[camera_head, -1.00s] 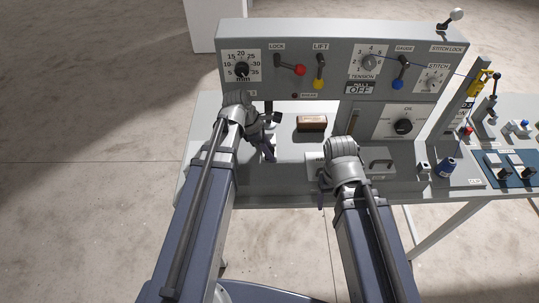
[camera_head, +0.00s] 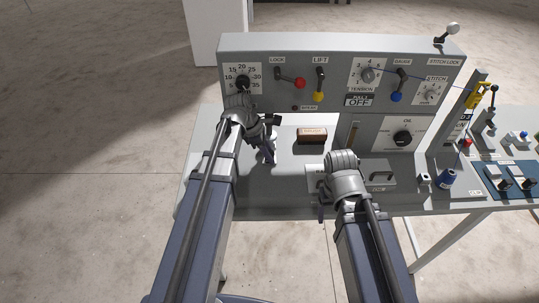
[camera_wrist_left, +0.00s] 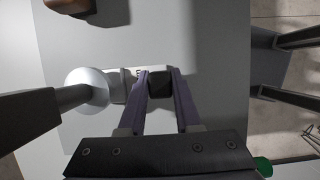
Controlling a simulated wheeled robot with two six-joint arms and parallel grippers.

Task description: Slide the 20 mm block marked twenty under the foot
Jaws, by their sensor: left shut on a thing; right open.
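In the left wrist view, my left gripper (camera_wrist_left: 160,80) is shut on a small dark piece (camera_wrist_left: 159,88) between its purple fingers. A pale piece with a dark mark (camera_wrist_left: 133,73) sits just left of the fingertips. It may be part of the same block; I cannot read a number on it. A round white disc (camera_wrist_left: 86,88) on a dark rod, which looks like the foot, is left of the pale piece. They look touching or overlapping; I cannot tell whether the block is under it. In the head view, my left gripper (camera_head: 268,150) hides this area. My right gripper (camera_head: 323,203) is open, low over the table's front.
A brown wooden block (camera_head: 312,136) lies on the table (camera_head: 285,185) behind and right of my left gripper. The grey control panel (camera_head: 310,50) with levers and dials stands behind.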

